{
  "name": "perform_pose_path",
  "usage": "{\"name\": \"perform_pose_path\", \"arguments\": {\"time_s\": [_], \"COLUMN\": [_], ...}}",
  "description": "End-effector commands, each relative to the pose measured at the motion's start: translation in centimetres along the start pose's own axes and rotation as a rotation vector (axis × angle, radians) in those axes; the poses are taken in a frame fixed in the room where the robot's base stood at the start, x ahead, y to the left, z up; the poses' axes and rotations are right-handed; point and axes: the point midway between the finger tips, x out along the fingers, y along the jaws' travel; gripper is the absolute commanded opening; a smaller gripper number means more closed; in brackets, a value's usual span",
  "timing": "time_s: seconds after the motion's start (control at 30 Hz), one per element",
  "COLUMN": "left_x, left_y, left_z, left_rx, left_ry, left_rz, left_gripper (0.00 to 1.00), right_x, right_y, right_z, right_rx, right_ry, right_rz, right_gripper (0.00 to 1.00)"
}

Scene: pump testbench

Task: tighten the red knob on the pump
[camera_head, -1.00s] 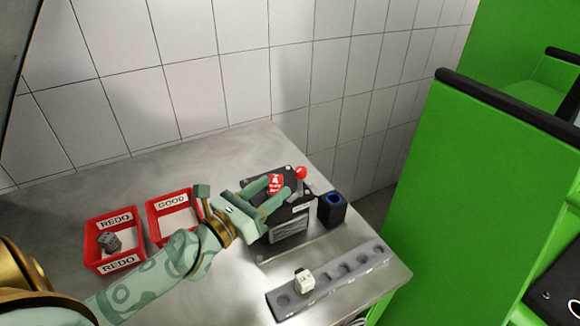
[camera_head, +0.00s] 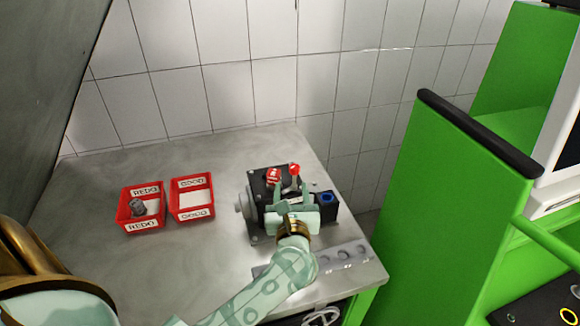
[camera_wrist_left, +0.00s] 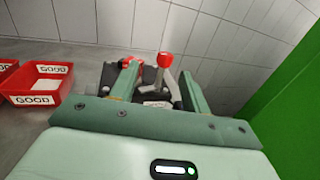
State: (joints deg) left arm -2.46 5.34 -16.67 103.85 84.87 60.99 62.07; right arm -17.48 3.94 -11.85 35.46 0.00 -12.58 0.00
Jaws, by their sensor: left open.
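The pump (camera_head: 257,187) is a dark block with a grey round part on its left side, near the right end of the metal table. A red piece with white lettering (camera_head: 273,177) sits on its top. Right of it stands a red ball knob (camera_head: 295,169) on a stalk, also in the left wrist view (camera_wrist_left: 164,60). My left gripper (camera_head: 290,188) is in front of and over the pump, fingers pointing away from me. In the left wrist view its fingers (camera_wrist_left: 158,76) are open, with the ball knob showing between them beyond the tips; contact is not visible. My right gripper is not in view.
Red REDO bin (camera_head: 128,222) holding a grey part and red GOOD bin (camera_head: 186,217) stand left of the pump. A dark box with a blue ring (camera_head: 328,205) is close right. A grey rack (camera_head: 350,255) lies in front, partly behind my arm. A green panel (camera_head: 435,180) rises further right.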

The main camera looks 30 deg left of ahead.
Motion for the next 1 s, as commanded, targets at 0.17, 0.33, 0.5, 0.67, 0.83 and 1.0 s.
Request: {"name": "perform_pose_path", "arguments": {"time_s": [0.17,0.33,0.5,0.67,0.83,1.0], "left_x": [4.5,7.3,8.5,8.7,8.7,8.7], "left_y": [0.0,0.0,0.0,0.1,0.1,0.1], "left_z": [0.2,0.1,0.1,0.0,0.0,0.0], "left_rx": [0.003,0.001,-0.001,-0.001,-0.001,-0.001], "left_ry": [-0.004,-0.002,-0.001,0.000,0.000,0.000], "left_rz": [0.001,0.001,0.001,0.000,0.000,0.000], "left_gripper": [0.47,0.47,0.47,0.47,0.33,0.04], "right_x": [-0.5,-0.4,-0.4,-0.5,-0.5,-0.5], "right_y": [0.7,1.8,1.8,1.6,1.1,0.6], "right_z": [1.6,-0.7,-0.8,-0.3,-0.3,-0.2], "right_rx": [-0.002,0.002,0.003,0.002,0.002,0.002], "right_ry": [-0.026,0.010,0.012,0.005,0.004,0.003], "right_rz": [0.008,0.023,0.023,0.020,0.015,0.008], "right_gripper": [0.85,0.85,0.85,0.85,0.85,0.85]}}
